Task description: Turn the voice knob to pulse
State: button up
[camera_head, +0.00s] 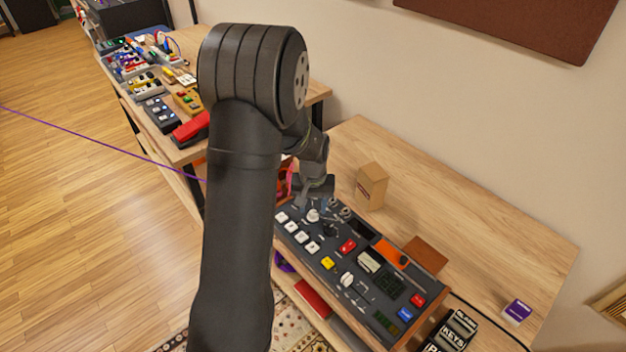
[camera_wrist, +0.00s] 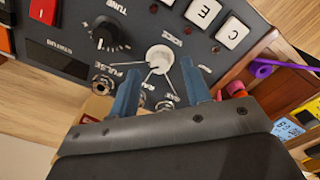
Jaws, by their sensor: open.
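The voice knob (camera_wrist: 160,57) is a round white knob on the dark synth panel (camera_wrist: 75,65), with a VOICE label beside it. Printed lines run from it toward several labels, including PULSE (camera_wrist: 107,78). I cannot tell clearly where it points. In the wrist view my gripper (camera_wrist: 160,75) is open, its two blue-grey fingers apart on either side of the space just below the knob, not closed on it. In the head view the white knob (camera_head: 313,215) shows just below my gripper (camera_head: 318,201), at the panel's far end.
A black TUNE knob (camera_wrist: 105,33) is beside the voice knob. Metal jacks (camera_wrist: 103,85) lie near the fingers. White keys (camera_head: 297,232) line the panel's left side. A cardboard box (camera_head: 371,187) stands behind the panel.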

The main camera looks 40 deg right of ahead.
aim_at(313, 212)
notch_tip(313, 212, up, 16)
jog(key=shift+f, duration=0.25)
dwell(0.5)
notch_tip(313, 212, down, 18)
jog(key=shift+r, duration=0.25)
dwell(0.5)
